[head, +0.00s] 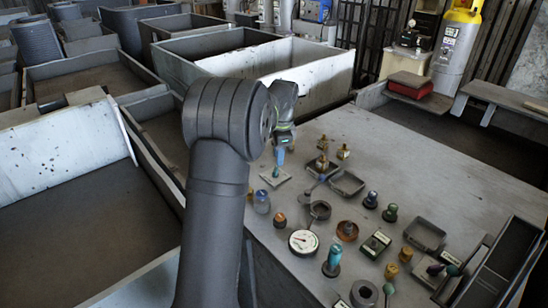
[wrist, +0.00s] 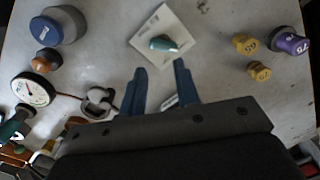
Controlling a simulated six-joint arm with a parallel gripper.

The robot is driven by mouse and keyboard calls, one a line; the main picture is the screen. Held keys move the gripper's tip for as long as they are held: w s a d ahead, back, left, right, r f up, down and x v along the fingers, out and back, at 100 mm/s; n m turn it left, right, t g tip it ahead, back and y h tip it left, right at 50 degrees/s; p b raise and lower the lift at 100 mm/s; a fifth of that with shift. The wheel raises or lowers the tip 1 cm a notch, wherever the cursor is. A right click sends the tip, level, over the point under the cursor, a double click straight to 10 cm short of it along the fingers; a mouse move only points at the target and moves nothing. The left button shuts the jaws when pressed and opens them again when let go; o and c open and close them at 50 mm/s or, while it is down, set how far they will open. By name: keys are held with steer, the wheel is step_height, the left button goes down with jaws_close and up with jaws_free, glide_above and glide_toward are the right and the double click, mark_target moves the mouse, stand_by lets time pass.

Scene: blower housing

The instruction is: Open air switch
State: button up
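A pale square plate (wrist: 166,20) with a teal lever knob (wrist: 163,43) lies on the bench, and I take it to be the air switch. It shows at the top middle of the wrist view, with the knob lying roughly sideways. In the head view the plate (head: 275,178) is near the bench's left edge. My gripper (wrist: 160,68) has two blue fingers spread apart with nothing held between the tips. The tips appear just below the knob in the wrist view, apart from it. In the head view my gripper (head: 280,155) is mostly hidden by my arm, above and beyond the plate.
A round white gauge (head: 303,242), a blue-capped knob (wrist: 46,30) and brass fittings (wrist: 246,44) stand around the switch. A purple-capped part (wrist: 290,42) is at the right. Several shallow trays (head: 347,183) crowd the bench; its far right surface is clear.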

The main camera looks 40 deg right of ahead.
mark_target(275, 169)
steer(key=f, duration=0.1)
steer(key=w+f+m, duration=0.1)
steer(key=shift+w+a+f+g, duration=0.1)
steer(key=shift+w+f+g, duration=0.1)
steer(key=shift+f+g, duration=0.15)
step_height(275, 169, down, 2)
steer(key=shift+f, duration=0.15)
steer(key=n, duration=0.3)
steer(key=shift+s+a+f, duration=0.15)
steer(key=shift+f, duration=0.1)
steer(key=n, duration=0.4)
steer(key=shift+s, duration=0.1)
steer(key=shift+n, duration=1.2)
steer(key=shift+d+n, duration=0.25)
steer(key=shift+n, duration=0.85)
steer(key=shift+a+r+n, duration=0.1)
steer(key=shift+r+n, duration=0.05)
steer(key=shift+n, duration=0.35)
steer(key=shift+w+n, duration=0.2)
steer(key=shift+n, duration=0.2)
steer(key=shift+f, duration=0.65)
steer(key=shift+c, duration=0.2)
